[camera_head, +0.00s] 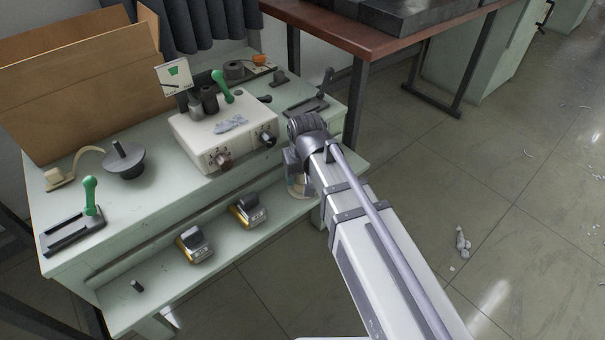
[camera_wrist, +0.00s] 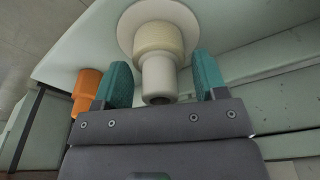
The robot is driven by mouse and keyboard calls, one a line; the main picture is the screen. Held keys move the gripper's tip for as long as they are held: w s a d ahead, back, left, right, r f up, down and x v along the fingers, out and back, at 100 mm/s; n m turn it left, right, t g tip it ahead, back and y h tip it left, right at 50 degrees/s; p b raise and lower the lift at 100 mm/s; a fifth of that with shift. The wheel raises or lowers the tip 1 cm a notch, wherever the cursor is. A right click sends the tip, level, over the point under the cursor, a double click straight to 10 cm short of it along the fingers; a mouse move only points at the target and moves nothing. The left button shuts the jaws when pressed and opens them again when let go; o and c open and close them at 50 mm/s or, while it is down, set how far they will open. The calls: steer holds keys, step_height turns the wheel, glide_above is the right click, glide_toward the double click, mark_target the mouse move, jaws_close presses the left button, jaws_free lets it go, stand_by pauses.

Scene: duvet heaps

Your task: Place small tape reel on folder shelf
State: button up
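In the wrist view a pale stepped cylinder on a round white disc (camera_wrist: 134,22) stands on a light green surface. I cannot tell for sure whether it is the small tape reel. My gripper (camera_wrist: 162,68) is open, with a teal finger on each side of the cylinder and visible gaps between. In the head view my arm hides most of the gripper; a whitish round thing (camera_head: 297,187) shows beside it at the right end of the lower shelf (camera_head: 225,245). I cannot tell which surface is the folder shelf.
An orange piece (camera_wrist: 87,88) is close left of the gripper. Two black-and-gold items (camera_head: 195,244) sit on the lower shelf. The upper bench holds a white control box (camera_head: 222,133), a cardboard box (camera_head: 75,90) and a green-handled lever (camera_head: 90,195). Floor at right is mostly open.

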steer(key=shift+o, duration=0.7)
steer(key=shift+r, duration=0.1)
step_height(320, 180, up, 12)
steer(key=s+p, duration=0.2)
steer(key=p, duration=1.1)
steer(key=s+d+m+g, duration=0.1)
steer(key=s+d, duration=0.3)
steer(key=d, duration=0.4)
steer(key=s+d+m, duration=0.2)
steer(key=s+d, duration=0.2)
steer(key=d, duration=0.5)
steer(key=shift+d+g+h+b, duration=0.2)
steer(key=shift+g+h+b, duration=0.1)
steer(key=shift+g+b, duration=0.1)
step_height(320, 180, up, 26)
steer(key=p, duration=2.5)
steer(key=shift+f+p, duration=0.25)
steer(key=shift+p, duration=0.1)
